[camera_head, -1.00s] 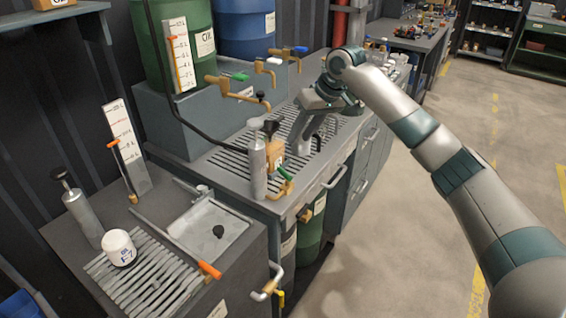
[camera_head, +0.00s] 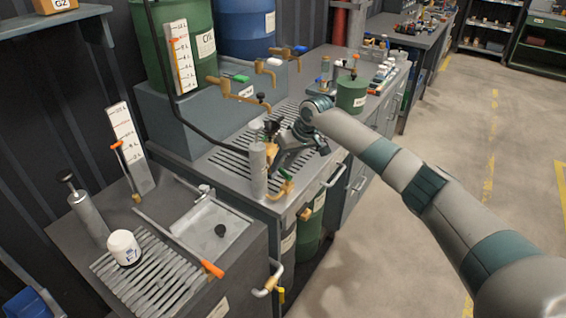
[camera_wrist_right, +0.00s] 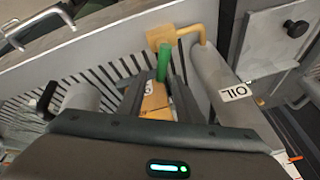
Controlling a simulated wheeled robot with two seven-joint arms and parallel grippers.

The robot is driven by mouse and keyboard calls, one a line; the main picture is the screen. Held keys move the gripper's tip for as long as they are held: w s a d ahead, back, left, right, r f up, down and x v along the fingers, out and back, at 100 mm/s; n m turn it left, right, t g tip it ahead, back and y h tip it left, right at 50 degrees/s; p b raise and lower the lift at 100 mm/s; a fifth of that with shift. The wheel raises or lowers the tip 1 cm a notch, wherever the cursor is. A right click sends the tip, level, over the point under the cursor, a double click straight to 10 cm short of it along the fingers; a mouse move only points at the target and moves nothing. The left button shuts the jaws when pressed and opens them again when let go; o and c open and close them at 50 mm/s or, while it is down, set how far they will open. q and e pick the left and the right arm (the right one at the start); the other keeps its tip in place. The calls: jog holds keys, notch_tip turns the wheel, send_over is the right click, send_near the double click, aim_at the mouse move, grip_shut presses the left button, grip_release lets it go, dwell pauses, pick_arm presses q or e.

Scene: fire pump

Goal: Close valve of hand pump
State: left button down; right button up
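The hand pump is a grey cylinder (camera_head: 258,170) at the near edge of the middle bench, marked OIL in the right wrist view (camera_wrist_right: 232,88). Beside it is a brass outlet with a green valve handle (camera_head: 286,174). In the wrist view the green handle (camera_wrist_right: 164,62) stands out from the brass pipe (camera_wrist_right: 180,36), and an orange-brown block (camera_wrist_right: 155,100) lies nearer. My right gripper (camera_head: 279,164) is at the pump. In the wrist view its fingers (camera_wrist_right: 159,80) are apart, with the handle's near end between or just beyond their tips; contact is unclear. My left gripper is not in view.
A slatted bench top (camera_head: 228,165) lies under the pump. Brass taps with green, white and blue handles (camera_head: 240,88) stand behind. A green can (camera_head: 351,95) is farther right. A lower bench with a sink (camera_head: 212,228) is at left. The floor at right is clear.

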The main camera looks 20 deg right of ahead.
grip_shut()
jog(key=shift+m+p, duration=0.3)
jog(key=shift+p, duration=0.45)
jog(key=m+h+p, duration=0.1)
jog(key=m+p, duration=0.2)
jog(key=p, duration=0.1)
jog(key=d+m+h+p, duration=0.1)
jog(key=m+p, duration=0.1)
jog(key=p, duration=0.2)
jog(key=s+d+m+t+h+p, duration=0.1)
jog(key=m+p, duration=0.2)
jog(key=p, duration=0.1)
jog(key=shift+d+r+m+h+p, duration=0.2)
jog(key=shift+m+h+p, duration=0.1)
jog(key=shift+h+p, duration=0.1)
jog(key=shift+s+d+f+m+h+p, duration=0.1)
jog(key=shift+s+d+m+h+p, duration=0.1)
jog(key=shift+m+p, duration=0.3)
jog(key=shift+s+d+f+m+h+p, duration=0.1)
jog(key=shift+m+h+p, duration=0.15)
jog(key=shift+m, duration=0.45)
jog(key=shift+s+d+m+h+p, duration=0.1)
jog(key=shift+d+m+h+p, duration=0.1)
jog(key=shift+m+h+p, duration=0.45)
jog(key=shift+f+m+y, duration=0.1)
jog(key=shift+m+y, duration=0.2)
jog(key=shift+m, duration=0.05)
